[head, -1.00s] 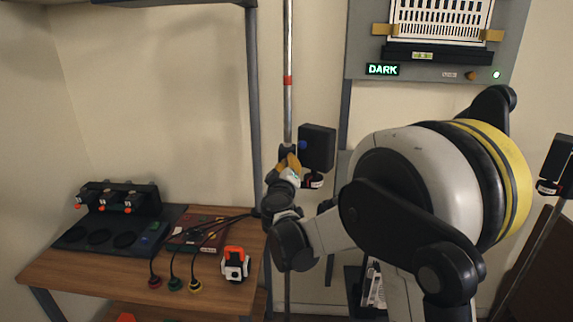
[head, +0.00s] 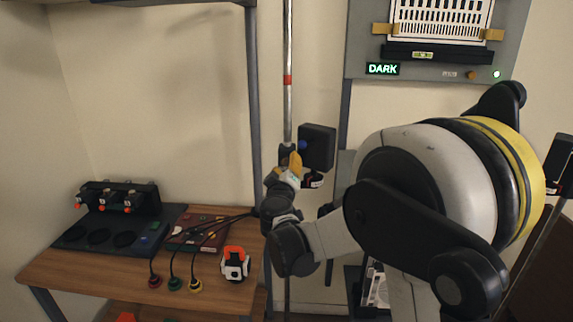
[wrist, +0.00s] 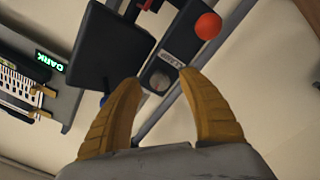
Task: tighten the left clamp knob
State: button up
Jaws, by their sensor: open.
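In the wrist view, a red ball knob (wrist: 208,25) sticks out from a dark clamp block (wrist: 183,42) on a metal pole. A grey label and a round end are on the block between my fingers. My gripper (wrist: 162,80) is open, with its yellow fingertips pointing toward the block; the red knob lies beyond the right fingertip. Contact cannot be told. In the head view, my gripper (head: 293,162) is beside the left pole (head: 287,110) at clamp height, and hides the red knob there.
A black box (head: 317,147) is close to the right of my gripper, with a blue knob (head: 303,145) on its side. A wooden bench (head: 90,271) with several devices stands lower left. A grey panel (head: 360,50) reading DARK is on the upper right.

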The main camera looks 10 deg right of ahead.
jog(key=v, duration=1)
jog(key=shift+s, duration=0.35)
jog(key=shift+a, duration=0.1)
jog(key=s+d+f+m+g, duration=0.25)
jog(key=s+d, duration=0.25)
jog(key=s, duration=0.3)
jog(key=s+d+f+m+g, duration=0.1)
jog(key=s+d+m+g, duration=0.1)
jog(key=s+d+g, duration=0.35)
jog(key=s+a+f+g+y, duration=0.1)
jog(key=s+a+f+y, duration=0.1)
jog(key=s, duration=0.6)
jog(key=s+a+f+g+y, duration=0.1)
jog(key=s+a+f+y, duration=0.2)
jog(key=s, duration=0.5)
jog(key=shift+s+a+f+m+y, duration=0.35)
jog(key=shift+s+a+f, duration=0.1)
jog(key=shift+a, duration=0.5)
